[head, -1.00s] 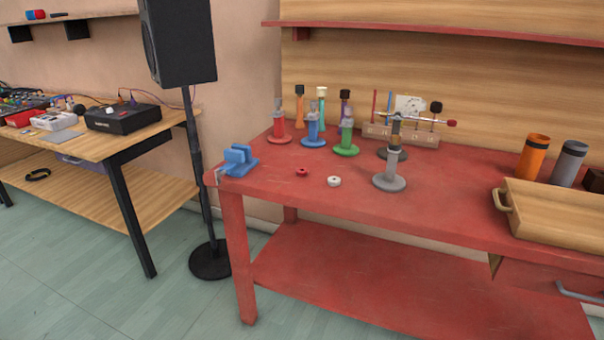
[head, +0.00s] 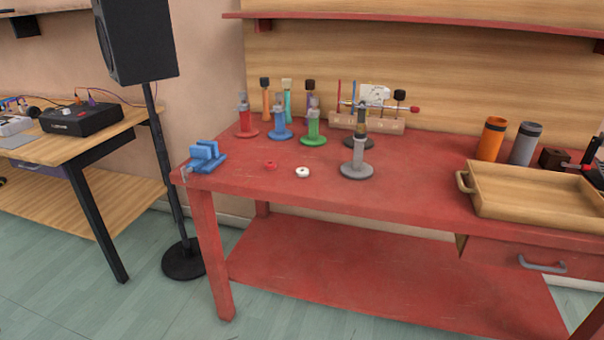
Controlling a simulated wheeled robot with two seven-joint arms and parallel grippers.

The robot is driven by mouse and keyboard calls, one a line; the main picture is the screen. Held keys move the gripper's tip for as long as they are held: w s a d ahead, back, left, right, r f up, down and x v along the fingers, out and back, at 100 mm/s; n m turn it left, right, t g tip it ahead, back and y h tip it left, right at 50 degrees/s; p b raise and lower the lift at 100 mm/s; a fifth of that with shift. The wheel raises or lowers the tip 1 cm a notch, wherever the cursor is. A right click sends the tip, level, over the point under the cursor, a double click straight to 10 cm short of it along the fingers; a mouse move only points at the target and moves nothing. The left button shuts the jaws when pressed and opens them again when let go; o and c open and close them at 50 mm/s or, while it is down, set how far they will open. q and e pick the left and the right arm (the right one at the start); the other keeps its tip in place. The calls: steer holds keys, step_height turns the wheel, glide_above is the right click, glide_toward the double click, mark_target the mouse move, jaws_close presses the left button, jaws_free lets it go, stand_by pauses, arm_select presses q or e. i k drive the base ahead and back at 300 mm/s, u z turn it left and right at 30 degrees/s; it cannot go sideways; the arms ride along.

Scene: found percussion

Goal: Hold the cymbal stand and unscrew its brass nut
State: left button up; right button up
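Several small stands with round bases stand on the red workbench (head: 420,185): a red one (head: 245,122), a blue one (head: 281,124), a green one (head: 314,128) and a grey one (head: 356,160). I cannot tell for sure which is the cymbal stand, and a brass nut is too small to make out. Neither of my grippers is in view.
A blue vise (head: 206,156) sits at the bench's left corner. A wooden tray (head: 535,192), orange cup (head: 491,139) and grey cup (head: 524,144) are at the right. A speaker (head: 136,40) stands left.

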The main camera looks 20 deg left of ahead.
mark_target(356, 169)
steer(key=k, duration=0.2)
steer(key=z, duration=0.55)
steer(key=i, duration=1.2)
steer(key=u, duration=0.6)
